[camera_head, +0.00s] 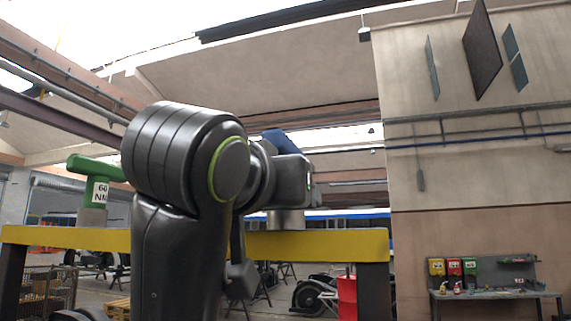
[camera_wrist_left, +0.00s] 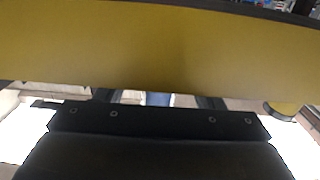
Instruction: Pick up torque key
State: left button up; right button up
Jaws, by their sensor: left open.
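A green T-handled torque key (camera_head: 97,180) with a white "60 NM" label stands upright on the yellow beam (camera_head: 64,238) at the left in the head view. A second tool with a blue top (camera_head: 280,140) stands on the beam behind my left arm; its middle is hidden, and its grey metal base (camera_head: 286,220) shows below. My left arm covers the middle of the head view. In the left wrist view my left gripper (camera_wrist_left: 158,98) is open and empty, close to the yellow beam (camera_wrist_left: 150,45). No torque key is clearly visible between its fingers.
The yellow beam rests on dark posts (camera_head: 374,290). Behind it are a red drum (camera_head: 347,297) and a wheel set (camera_head: 312,296). A workbench (camera_head: 495,294) with red, yellow and green bins stands at the right wall. A wire crate (camera_head: 47,290) is at lower left.

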pick_arm(q)
jog(key=shift+w+d, duration=0.25)
jog(key=shift+w, duration=0.45)
jog(key=shift+s, duration=0.15)
jog(key=c, duration=1.3)
grip_shut()
jog(key=shift+r, duration=0.15)
